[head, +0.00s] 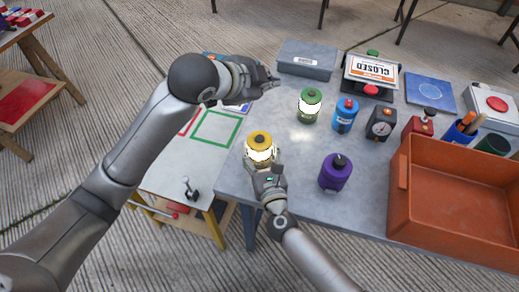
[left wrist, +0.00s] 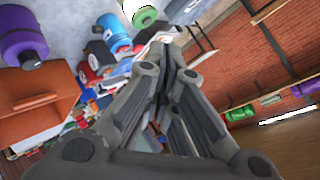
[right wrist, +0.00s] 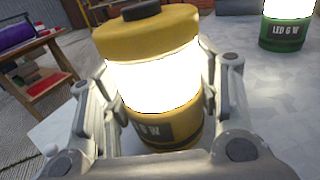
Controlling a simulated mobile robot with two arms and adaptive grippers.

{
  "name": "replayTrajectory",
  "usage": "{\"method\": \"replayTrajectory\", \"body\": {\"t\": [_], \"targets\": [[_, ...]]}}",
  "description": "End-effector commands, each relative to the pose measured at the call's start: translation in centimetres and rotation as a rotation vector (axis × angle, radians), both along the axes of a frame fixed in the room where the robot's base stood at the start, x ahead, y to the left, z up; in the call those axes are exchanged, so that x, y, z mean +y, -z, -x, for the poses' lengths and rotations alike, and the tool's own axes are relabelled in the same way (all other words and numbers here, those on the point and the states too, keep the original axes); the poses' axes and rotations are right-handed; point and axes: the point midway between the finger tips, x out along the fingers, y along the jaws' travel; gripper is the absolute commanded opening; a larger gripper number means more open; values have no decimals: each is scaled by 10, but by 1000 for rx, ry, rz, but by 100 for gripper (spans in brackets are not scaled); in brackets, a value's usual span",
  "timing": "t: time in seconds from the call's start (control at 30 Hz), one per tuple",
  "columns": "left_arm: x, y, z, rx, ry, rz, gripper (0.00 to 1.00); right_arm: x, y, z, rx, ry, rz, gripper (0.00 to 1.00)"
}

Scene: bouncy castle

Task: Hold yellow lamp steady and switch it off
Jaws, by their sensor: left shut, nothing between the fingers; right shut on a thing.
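The yellow lamp (head: 260,149) stands on the grey table near its left edge, with its middle band glowing white. It fills the right wrist view (right wrist: 155,75), with a dark button on its yellow top. My right gripper (head: 264,168) is shut around the lamp's body from the near side, fingers on both sides. My left gripper (head: 272,82) is up and behind the lamp, over the table's far left part, apart from the lamp. In the left wrist view its fingers (left wrist: 178,75) are together with nothing between them.
A lit green lamp (head: 310,105), a blue lamp (head: 345,115) and a purple lamp (head: 335,173) stand to the right. An orange crate (head: 400,205) takes the right front. A grey box (head: 307,60) and a CLOSED sign (head: 371,70) stand at the back.

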Motion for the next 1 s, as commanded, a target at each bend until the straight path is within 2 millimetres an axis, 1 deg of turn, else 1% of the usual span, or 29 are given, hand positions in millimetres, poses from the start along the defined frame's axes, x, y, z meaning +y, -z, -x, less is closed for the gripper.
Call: {"method": "replayTrajectory", "body": {"t": [0.03, 0.1, 0.2, 0.3, 0.47, 0.8, 1.0], "targets": [[1, 8, 9, 49, 6, -8, 0, 0, 0, 0, 0, 0, 0, 21], [3, 17, 20, 103, 17, -21, 0, 0, 0, 0, 0, 0, 0, 21], [5, 25, 30, 153, 27, -35, 0, 0, 0, 0, 0, 0, 0, 21], [6, 31, 34, 174, 31, -41, 0, 0, 0, 0, 0, 0, 0, 21], [6, 46, 35, 180, 31, -43, 0, 0, 0, 0, 0, 0, 0, 21], [6, 93, 34, 176, 30, -42, 0, 0, 0, 0, 0, 0, 0, 21], [6, 110, 34, 174, 30, -43, 0, 0, 0, 0, 0, 0, 0, 21]]}}
